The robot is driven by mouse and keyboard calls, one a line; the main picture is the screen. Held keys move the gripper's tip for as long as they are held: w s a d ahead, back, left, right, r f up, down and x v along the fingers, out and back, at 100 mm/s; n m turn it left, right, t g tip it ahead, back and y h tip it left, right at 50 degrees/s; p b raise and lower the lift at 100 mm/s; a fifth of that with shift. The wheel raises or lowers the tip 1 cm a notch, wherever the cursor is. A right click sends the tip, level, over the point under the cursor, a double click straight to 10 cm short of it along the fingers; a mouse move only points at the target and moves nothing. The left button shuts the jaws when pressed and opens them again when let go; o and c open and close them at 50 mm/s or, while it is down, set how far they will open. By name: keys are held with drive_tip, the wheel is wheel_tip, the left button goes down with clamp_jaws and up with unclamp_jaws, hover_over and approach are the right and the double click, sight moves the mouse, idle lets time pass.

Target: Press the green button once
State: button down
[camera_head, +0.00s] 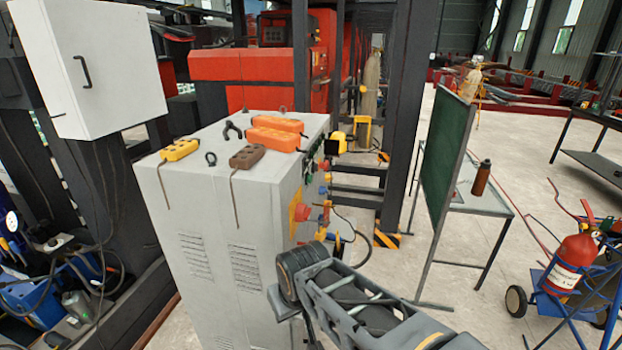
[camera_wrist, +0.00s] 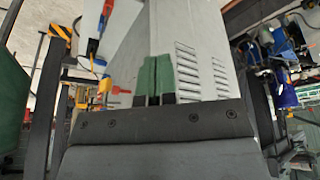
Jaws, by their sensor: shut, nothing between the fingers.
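The grey control cabinet (camera_head: 215,215) stands in the middle of the head view, with controls on its right-hand side face. A red-and-yellow rotary switch (camera_head: 299,212) shows on that face, with small dark green parts (camera_head: 308,168) above it. I cannot tell which of these is the green button. The cabinet also fills the upper middle of the wrist view (camera_wrist: 192,28), with its vents and a strip of the control side. My gripper (camera_wrist: 155,78) has green fingertips, is shut and empty, and appears in front of the cabinet. Whether it touches the cabinet cannot be told.
Orange boxes (camera_head: 275,132), a yellow box (camera_head: 180,150) and a brown box (camera_head: 247,156) lie on the cabinet top. A green board (camera_head: 443,160) and a table (camera_head: 480,200) stand to the right, with a red extinguisher (camera_head: 572,262) on a cart. Open floor lies between.

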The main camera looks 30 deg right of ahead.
sight(311, 179)
drive_tip(key=w+d+r+n+t+h+p, duration=0.1)
drive_tip(key=w+d+r+t+h+p, duration=0.15)
drive_tip(key=w+d, duration=0.55)
drive_tip(key=w+d+r+n+t+h+p, duration=0.15)
drive_tip(key=w+d+r+t, duration=0.25)
drive_tip(key=w+d, duration=0.45)
drive_tip(key=w+d+r+n+t+y+p, duration=0.1)
drive_tip(key=d+n+t+y+p, duration=0.1)
drive_tip(key=d, duration=0.4)
drive_tip(key=w+d+r+n+t+y+p, duration=0.1)
drive_tip(key=d+n+t+y+p, duration=0.1)
drive_tip(key=d+n+t, duration=0.3)
drive_tip(key=shift+w+d+r+t, duration=0.4)
drive_tip(key=shift+d+t, duration=0.15)
drive_tip(key=shift+d, duration=0.7)
drive_tip(key=w+a, duration=0.6)
drive_tip(key=shift+a, duration=0.2)
drive_tip(key=shift+w+a, duration=0.1)
drive_tip(key=shift+a, duration=0.05)
drive_tip(key=shift+w+a+b, duration=0.2)
drive_tip(key=shift+b, duration=0.3)
